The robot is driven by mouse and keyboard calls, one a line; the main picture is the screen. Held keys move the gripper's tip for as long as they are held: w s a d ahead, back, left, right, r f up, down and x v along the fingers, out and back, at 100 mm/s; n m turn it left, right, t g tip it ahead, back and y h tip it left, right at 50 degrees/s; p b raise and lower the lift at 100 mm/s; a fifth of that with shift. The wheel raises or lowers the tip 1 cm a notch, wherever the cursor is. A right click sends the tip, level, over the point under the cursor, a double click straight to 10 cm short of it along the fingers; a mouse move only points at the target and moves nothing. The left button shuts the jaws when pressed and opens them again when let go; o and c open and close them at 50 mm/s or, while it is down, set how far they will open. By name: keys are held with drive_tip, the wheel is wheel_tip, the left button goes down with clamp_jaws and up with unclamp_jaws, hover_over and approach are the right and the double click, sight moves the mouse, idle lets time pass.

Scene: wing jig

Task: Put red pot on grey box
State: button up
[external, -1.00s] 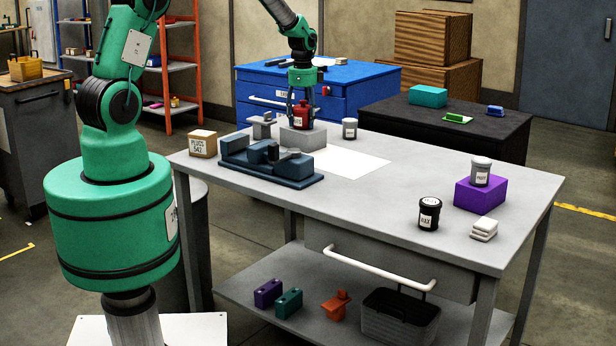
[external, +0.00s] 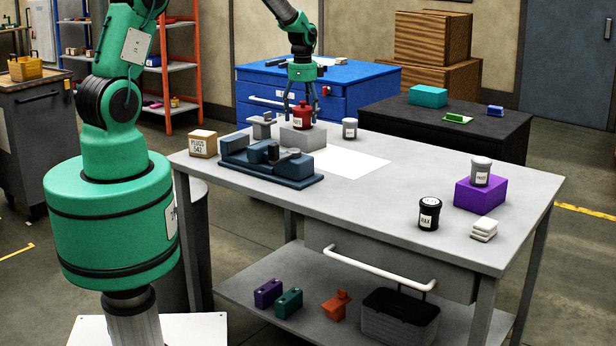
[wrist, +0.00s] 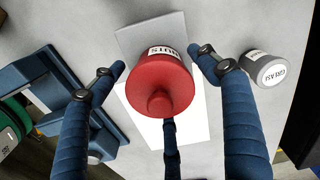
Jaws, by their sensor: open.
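The red pot (external: 302,114) stands upright on top of the grey box (external: 303,138) at the far side of the workbench. In the wrist view the red pot (wrist: 160,84) shows from above with its knob and a white label, and part of the grey box (wrist: 150,34) shows beneath it. My gripper (external: 302,100) is just above the pot. In the wrist view its blue fingers (wrist: 158,60) are spread on both sides of the pot, with gaps between, and a third finger is below.
A grey pot (external: 350,128) stands right of the grey box. A dark blue vise (external: 270,160) and a labelled box (external: 203,144) are at the left. A white sheet (external: 350,163) lies in front. A black pot (external: 429,214) and a purple box (external: 480,193) with another pot are farther right.

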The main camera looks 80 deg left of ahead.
wheel_tip(320, 180, up, 10)
drive_tip(key=shift+r+p, duration=0.15)
drive_tip(key=shift+p, duration=0.75)
idle(0.4)
